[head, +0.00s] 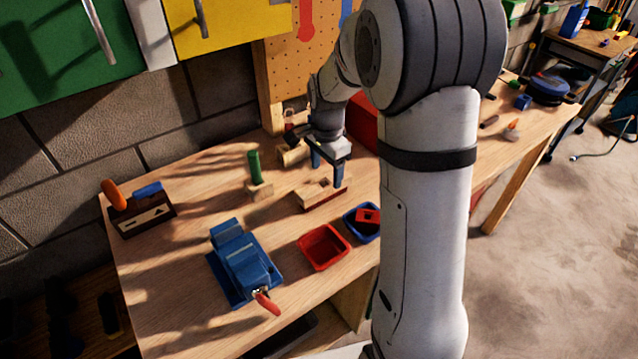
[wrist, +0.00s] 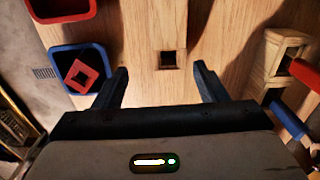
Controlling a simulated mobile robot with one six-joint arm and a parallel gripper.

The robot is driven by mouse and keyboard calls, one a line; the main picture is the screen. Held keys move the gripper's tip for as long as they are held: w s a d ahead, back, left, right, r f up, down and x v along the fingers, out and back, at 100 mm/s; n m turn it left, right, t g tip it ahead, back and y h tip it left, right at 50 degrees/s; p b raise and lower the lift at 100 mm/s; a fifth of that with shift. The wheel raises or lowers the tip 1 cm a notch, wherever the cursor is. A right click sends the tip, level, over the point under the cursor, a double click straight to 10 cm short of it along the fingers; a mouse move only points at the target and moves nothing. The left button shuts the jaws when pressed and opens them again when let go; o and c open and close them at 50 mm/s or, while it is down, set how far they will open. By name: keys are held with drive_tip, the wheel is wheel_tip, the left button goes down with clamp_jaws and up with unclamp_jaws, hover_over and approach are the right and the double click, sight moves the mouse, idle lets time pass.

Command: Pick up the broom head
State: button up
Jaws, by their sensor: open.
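The broom head (head: 322,194) looks to be the pale wooden block with a reddish-brown lower edge on the workbench. A dark square hole shows in its top. In the wrist view its wooden top (wrist: 172,38) lies between the fingers, with the square hole near the middle; its outline blends with the bench grain. My gripper (head: 327,173) is above the block, fingers pointing down. It also shows in the wrist view (wrist: 161,70), with both fingers spread apart and nothing held. I cannot tell exactly how far the fingertips are above the block.
A blue bin (head: 349,216) holding a red piece and a red bin (head: 306,253) stand in front. A green peg (head: 254,167) on a wooden base stands left. A blue vise (head: 238,268) is at front left. A red box (head: 356,122) stands behind.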

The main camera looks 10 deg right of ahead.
sight(324, 189)
drive_tip(key=shift+w+f, duration=0.25)
drive_tip(key=shift+f, duration=0.55)
drive_tip(key=f, duration=0.2)
drive_tip(key=f+p, duration=0.1)
drive_tip(key=f, duration=0.4)
drive_tip(key=shift+w+p, duration=0.3)
drive_tip(key=shift+p, duration=0.1)
drive_tip(key=shift+r, duration=0.1)
drive_tip(key=c, duration=1.2)
drive_tip(key=shift+r, duration=0.1)
